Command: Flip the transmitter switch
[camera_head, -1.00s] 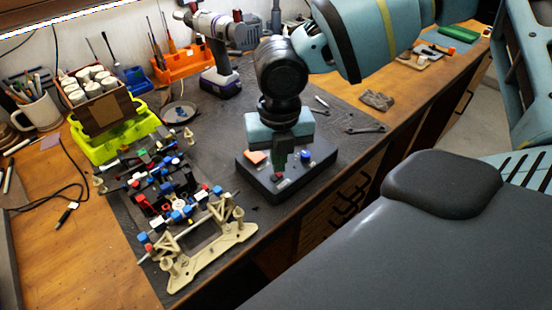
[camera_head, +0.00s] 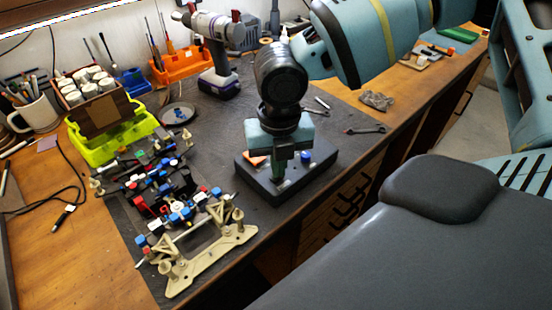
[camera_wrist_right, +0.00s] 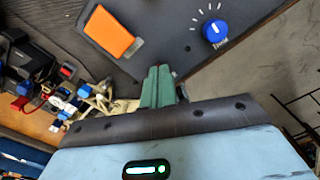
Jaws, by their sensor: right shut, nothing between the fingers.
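The transmitter (camera_head: 262,186) is a dark flat box near the front edge of the bench. It has an orange patch (camera_wrist_right: 110,33) and a blue knob (camera_wrist_right: 215,31) with white marks around it. The orange patch is partly covered by my gripper in the head view. My right gripper (camera_head: 279,172) is shut and empty, pointing down over the transmitter's middle, between the orange patch and the knob. Its green fingers (camera_wrist_right: 158,84) are together in the right wrist view. Whether they touch the box I cannot tell. My left gripper is not in view.
A partly built racecar chassis (camera_head: 215,245) with several small coloured parts lies left of the transmitter. A yellow-green bin (camera_head: 95,150), a drill (camera_head: 215,50) and an orange holder (camera_head: 180,65) stand behind.

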